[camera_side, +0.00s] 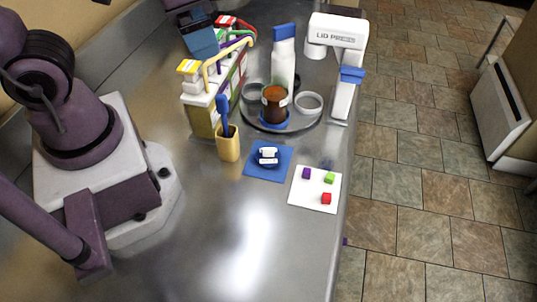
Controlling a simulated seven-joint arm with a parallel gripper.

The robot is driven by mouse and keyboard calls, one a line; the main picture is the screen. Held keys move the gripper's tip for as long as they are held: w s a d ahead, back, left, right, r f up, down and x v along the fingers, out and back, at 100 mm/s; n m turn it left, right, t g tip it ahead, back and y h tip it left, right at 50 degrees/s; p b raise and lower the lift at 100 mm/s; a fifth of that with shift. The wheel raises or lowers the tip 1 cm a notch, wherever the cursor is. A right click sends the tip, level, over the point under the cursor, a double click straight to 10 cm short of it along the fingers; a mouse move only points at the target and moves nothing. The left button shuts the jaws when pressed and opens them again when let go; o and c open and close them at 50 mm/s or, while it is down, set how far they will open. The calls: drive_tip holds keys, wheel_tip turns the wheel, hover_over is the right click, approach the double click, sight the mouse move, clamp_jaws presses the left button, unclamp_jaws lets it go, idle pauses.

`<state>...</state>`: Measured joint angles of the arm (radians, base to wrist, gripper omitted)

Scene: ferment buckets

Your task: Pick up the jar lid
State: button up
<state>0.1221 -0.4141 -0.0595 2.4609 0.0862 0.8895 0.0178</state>
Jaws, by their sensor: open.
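A brown jar (275,99) stands upright on a blue base on the round turntable, behind the lid. The white lid press (337,32), with blue parts, stands at the back right beside the turntable. I cannot make out my gripper; only the lower part of my arm shows at the left.
A white board (308,202) with several small coloured cubes lies right of the mat. A yellow cup (228,148) with a blue-handled tool stands left of it. The front counter is clear.

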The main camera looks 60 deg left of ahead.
drive_tip(key=w+d+f+m+g+y, duration=0.1)
drive_tip(key=w+d+f+m+y, duration=0.1)
drive_tip(key=f+m, duration=0.3)
drive_tip(key=w+d+f+m+g+y, duration=0.1)
drive_tip(key=w+d+f+m, duration=0.15)
drive_tip(key=f+m, duration=0.25)
drive_tip(key=m+t, duration=0.2)
drive_tip(key=m, duration=0.9)
approach(269, 148)
drive_tip(key=shift+g, duration=0.3)
drive_tip(key=x, duration=0.4)
drive_tip(key=shift+w+d+f, duration=0.1)
drive_tip(key=shift+w+f, duration=0.25)
drive_tip(key=shift+w, duration=0.1)
drive_tip(key=shift+x, duration=2.7)
drive_tip(key=shift+s, duration=0.2)
drive_tip(key=c, duration=1)
